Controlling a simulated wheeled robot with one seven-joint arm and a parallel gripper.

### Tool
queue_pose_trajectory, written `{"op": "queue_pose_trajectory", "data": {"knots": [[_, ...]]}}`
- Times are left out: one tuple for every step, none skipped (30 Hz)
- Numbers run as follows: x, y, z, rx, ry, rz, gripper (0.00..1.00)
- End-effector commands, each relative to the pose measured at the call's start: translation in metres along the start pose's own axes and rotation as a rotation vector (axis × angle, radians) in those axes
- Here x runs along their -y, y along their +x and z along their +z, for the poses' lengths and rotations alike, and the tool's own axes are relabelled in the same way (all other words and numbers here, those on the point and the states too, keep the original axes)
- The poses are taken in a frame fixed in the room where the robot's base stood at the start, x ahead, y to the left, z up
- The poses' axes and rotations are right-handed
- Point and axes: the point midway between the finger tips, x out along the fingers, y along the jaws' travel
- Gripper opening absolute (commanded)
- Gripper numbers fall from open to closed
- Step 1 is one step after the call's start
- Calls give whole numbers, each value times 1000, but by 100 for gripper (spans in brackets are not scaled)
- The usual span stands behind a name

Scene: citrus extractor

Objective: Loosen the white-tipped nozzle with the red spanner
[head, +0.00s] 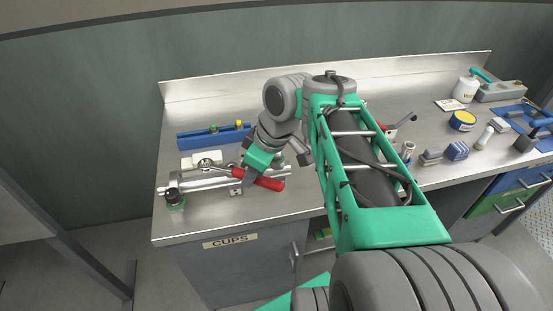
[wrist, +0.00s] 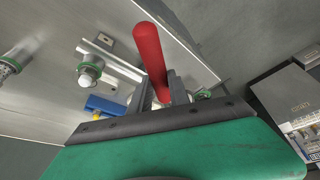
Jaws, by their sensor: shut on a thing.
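My gripper (head: 249,178) is shut on the red handle of the spanner (head: 266,183), above the front left of the steel bench. The spanner's silver head (head: 206,166) points left, over or near a metal rail (head: 222,181); I cannot tell whether it touches anything. In the wrist view the red spanner handle (wrist: 149,50) stands between the fingers of my gripper (wrist: 161,88), and its head is hidden. A white-tipped nozzle (wrist: 89,72) with a green collar shows left of the handle there, apart from it. I cannot clearly pick out its white tip in the head view.
A dark-topped fitting with a green base (head: 174,198) stands at the rail's left end. A blue rack (head: 205,138) lies behind the rail. A yellow-topped tin (head: 462,120), brushes and a white bottle (head: 466,87) stand at the right. The bench's front left edge is clear.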

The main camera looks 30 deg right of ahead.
Motion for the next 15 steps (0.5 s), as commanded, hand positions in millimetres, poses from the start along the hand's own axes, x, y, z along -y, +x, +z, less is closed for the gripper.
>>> {"op": "queue_pose_trajectory", "data": {"knots": [[0, 0, -1, -1, 3, 3, 0], [0, 0, -2, -1, 6, 5, 0], [0, 1, -2, -1, 11, 6, 0], [0, 1, -3, -1, 14, 8, 0], [0, 1, -3, -2, 17, 9, 0], [0, 1, -4, -2, 22, 10, 0], [0, 1, -4, -2, 26, 12, 0], [0, 1, -4, -2, 28, 13, 0], [0, 1, -4, -2, 31, 14, 0], [0, 1, -5, -2, 33, 14, 0], [0, 1, -5, -2, 33, 15, 0], [0, 1, -5, -2, 34, 15, 0], [0, 1, -5, -2, 34, 15, 0], [0, 1, -5, -2, 34, 15, 0], [0, 1, -5, -2, 34, 15, 0]]}}
